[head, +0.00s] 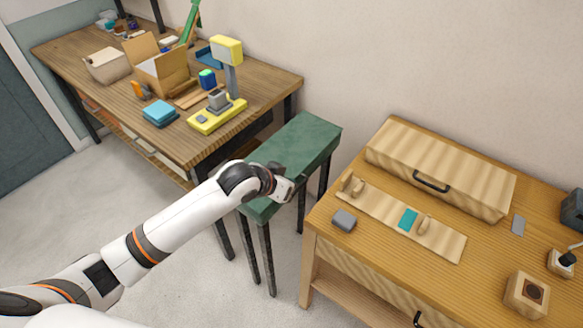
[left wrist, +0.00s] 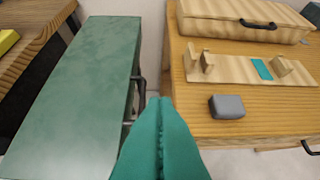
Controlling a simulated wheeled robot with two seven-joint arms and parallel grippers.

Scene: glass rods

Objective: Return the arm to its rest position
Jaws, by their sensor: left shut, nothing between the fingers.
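My left arm comes in from the left in the head view. Its gripper (head: 289,189) is in the air by the right side of the green-topped stool (head: 300,140), near the wooden table's left end. In the left wrist view the two green fingers (left wrist: 159,104) are pressed together with nothing between them. They point at the gap between the stool (left wrist: 80,80) and the table (left wrist: 200,72). My right gripper is in neither view.
The table holds a wooden case (head: 440,165), a board with wooden supports and a teal patch (head: 445,238), a grey block (head: 344,220) and a wooden block (head: 527,295). A cluttered workbench (head: 265,85) with a yellow stand (head: 216,115) is at the back left.

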